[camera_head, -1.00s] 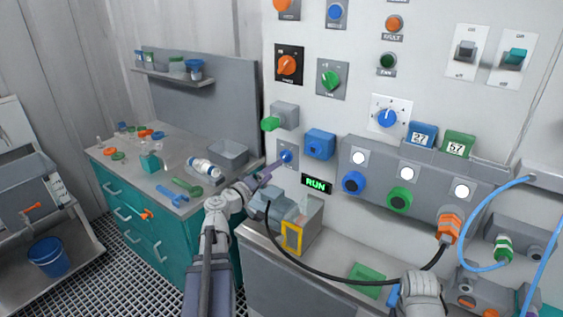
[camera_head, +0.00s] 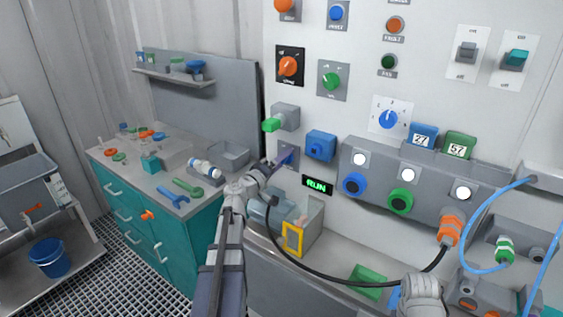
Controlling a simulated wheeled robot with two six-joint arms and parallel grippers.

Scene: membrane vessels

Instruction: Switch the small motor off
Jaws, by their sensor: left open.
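My left gripper (camera_head: 283,160) is open, with its purple-tinted fingers at the small grey wall plate (camera_head: 286,147). The plate's blue knob is mostly hidden behind the fingers; I cannot tell whether they touch it. A lit green "RUN" display (camera_head: 316,185) is just right of and below the plate. Below it on the bench is a grey-blue motor-like unit (camera_head: 268,212), partly covered by my left arm, beside a box with a yellow frame (camera_head: 292,238). My right arm shows at the lower right; its jaws cannot be made out.
A green lever (camera_head: 272,125) and a blue wall box (camera_head: 320,146) are close to the left gripper. A black cable (camera_head: 340,280) loops across the bench to an orange connector (camera_head: 451,228). A teal cabinet (camera_head: 150,225) with loose tools stands at left.

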